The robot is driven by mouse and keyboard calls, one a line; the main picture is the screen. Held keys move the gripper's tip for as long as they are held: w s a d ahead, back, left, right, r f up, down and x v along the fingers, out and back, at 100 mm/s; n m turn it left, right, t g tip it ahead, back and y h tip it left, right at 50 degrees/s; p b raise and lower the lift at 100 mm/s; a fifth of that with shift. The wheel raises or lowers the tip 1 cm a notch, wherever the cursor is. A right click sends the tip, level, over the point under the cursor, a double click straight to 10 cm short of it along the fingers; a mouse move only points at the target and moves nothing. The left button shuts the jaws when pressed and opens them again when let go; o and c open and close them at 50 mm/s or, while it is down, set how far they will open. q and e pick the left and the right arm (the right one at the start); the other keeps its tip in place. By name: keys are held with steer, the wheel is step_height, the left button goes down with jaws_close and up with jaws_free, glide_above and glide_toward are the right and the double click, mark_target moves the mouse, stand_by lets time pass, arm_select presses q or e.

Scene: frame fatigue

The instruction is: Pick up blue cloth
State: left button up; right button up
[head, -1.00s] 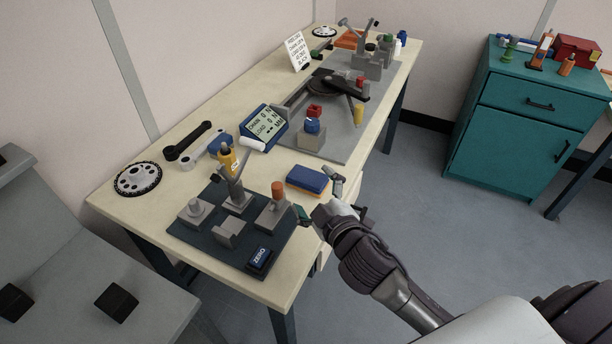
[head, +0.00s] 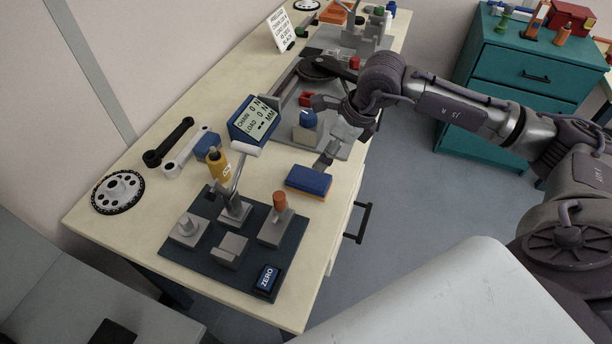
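A small crumpled-looking blue item (head: 208,146), likely the blue cloth, lies on the cream workbench between the white crank arm and the yellow bottle. Its lower part is partly hidden. My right gripper (head: 325,130) reaches in from the right over the bench's right edge. Its fingers look spread, and it seems empty. It is well to the right of the blue item, near a rounded blue piece (head: 308,118) on a grey block. My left gripper is not in view.
A blue block with an orange underside (head: 309,181) lies below my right gripper. A dark mat (head: 200,262) with grey fixtures fills the front. A display (head: 254,120), the yellow bottle (head: 219,166) and crank arms (head: 184,150) stand around the blue item.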

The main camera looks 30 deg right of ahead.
glide_above(310, 178)
steer(key=s, duration=0.1)
steer(key=f, duration=0.4)
steer(key=f+p, duration=0.1)
steer(key=f, duration=0.1)
steer(key=shift+s+d+f, duration=0.1)
steer(key=shift+d+f, duration=0.25)
steer(key=x, duration=0.2)
steer(key=p+x, duration=0.1)
steer(key=x, duration=0.1)
steer(key=shift+s+d+f, duration=0.1)
steer(key=shift+d+f, duration=0.05)
steer(key=shift+f, duration=0.25)
steer(key=shift+w+f, duration=0.2)
steer(key=shift+f, duration=0.3)
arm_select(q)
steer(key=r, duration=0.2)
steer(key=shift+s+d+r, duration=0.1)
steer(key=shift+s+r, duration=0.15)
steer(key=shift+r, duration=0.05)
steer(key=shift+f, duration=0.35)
arm_select(e)
steer(key=shift+f, duration=0.25)
